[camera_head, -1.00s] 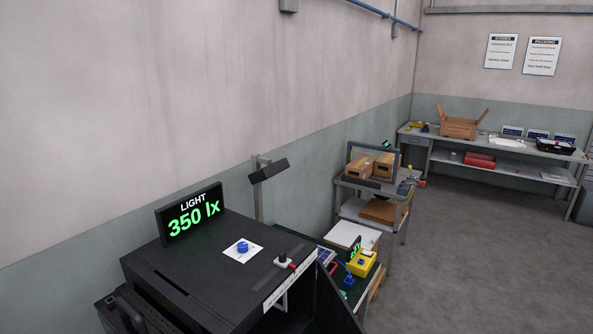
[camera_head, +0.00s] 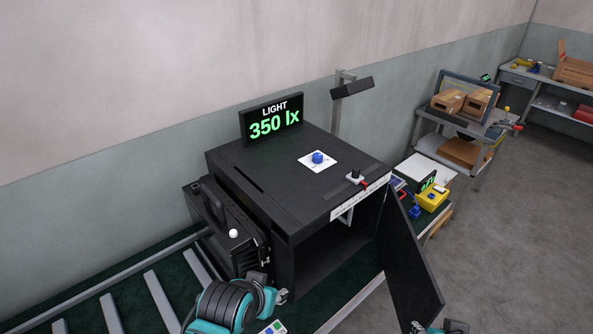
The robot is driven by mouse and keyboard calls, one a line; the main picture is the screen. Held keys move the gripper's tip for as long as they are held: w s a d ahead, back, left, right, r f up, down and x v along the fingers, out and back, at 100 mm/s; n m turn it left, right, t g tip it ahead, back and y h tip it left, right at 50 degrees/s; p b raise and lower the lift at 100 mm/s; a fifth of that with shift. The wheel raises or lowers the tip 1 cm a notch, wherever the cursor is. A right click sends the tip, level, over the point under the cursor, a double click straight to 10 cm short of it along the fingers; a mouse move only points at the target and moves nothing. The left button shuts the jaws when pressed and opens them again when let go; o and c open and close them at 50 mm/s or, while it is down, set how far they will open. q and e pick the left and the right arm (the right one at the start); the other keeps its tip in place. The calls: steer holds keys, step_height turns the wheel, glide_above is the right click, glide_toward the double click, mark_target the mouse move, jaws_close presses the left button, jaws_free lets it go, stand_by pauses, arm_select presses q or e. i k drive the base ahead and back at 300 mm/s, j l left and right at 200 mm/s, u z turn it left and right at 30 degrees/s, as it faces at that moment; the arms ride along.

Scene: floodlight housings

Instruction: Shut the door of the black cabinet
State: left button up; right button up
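The black cabinet (camera_head: 262,205) stands on a green-topped bench, with a "LIGHT 350 lx" display (camera_head: 272,121) on top. Its front is open and the inside looks dark. The door (camera_head: 408,258) stands wide open at the cabinet's right side, swung out toward me. My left gripper (camera_head: 284,296) is low in front of the cabinet's lower left corner; its fingers are small and their opening is unclear. My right gripper (camera_head: 420,327) is at the bottom edge of the picture, near the door's lower end, mostly cut off. I cannot tell whether it touches the door.
A black finned housing (camera_head: 228,238) with a handle sits left of the cabinet. A roller conveyor (camera_head: 112,311) runs at lower left. A yellow box (camera_head: 432,198) stands on the bench behind the door. A cart with cartons (camera_head: 448,101) is farther back. Grey floor at right is clear.

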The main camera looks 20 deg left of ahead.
mark_target(416, 295)
steer(key=l+u, duration=0.15)
steer(key=l, duration=0.2)
steer(key=k+l+u, duration=0.2)
steer(key=i+l+u, duration=0.2)
steer(key=l+u, duration=0.25)
steer(key=l, duration=0.55)
steer(key=i+l+u, duration=0.1)
steer(key=l+u, duration=0.4)
steer(key=l, duration=0.55)
steer(key=k+l, duration=0.55)
